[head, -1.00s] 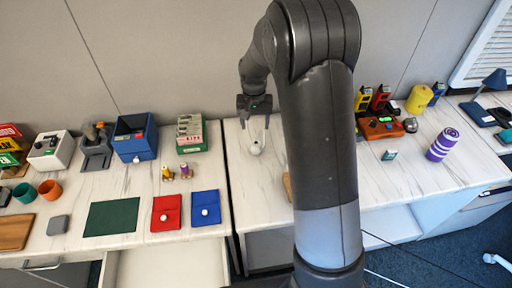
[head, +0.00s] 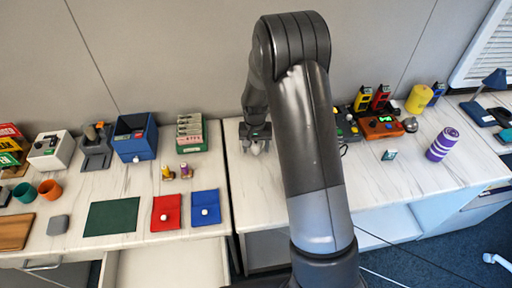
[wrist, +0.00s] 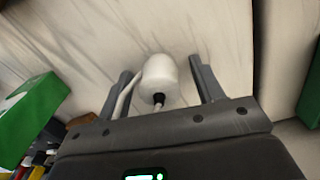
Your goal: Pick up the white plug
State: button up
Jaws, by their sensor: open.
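The white plug (wrist: 158,82) is a rounded white piece with a dark hole and a short prong facing my gripper in the wrist view. It lies on the marbled white table and sits between the two open fingers of my gripper (wrist: 166,88), with a gap visible on the right side. A pale cord or strip runs along its left, close to the left finger. In the head view the plug (head: 256,150) shows small and pale just below my gripper (head: 255,141), partly hidden by it.
A green-and-white box (head: 191,133) and a blue bin (head: 135,138) stand to the left. A seam between two tables (head: 228,180) runs left of the plug. Orange and dark devices (head: 380,127) stand to the right, behind my arm. The tabletop around the plug is mostly clear.

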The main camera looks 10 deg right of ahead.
jog(key=c, duration=1.1)
jog(key=shift+o, duration=0.2)
jog(key=shift+r, duration=0.1)
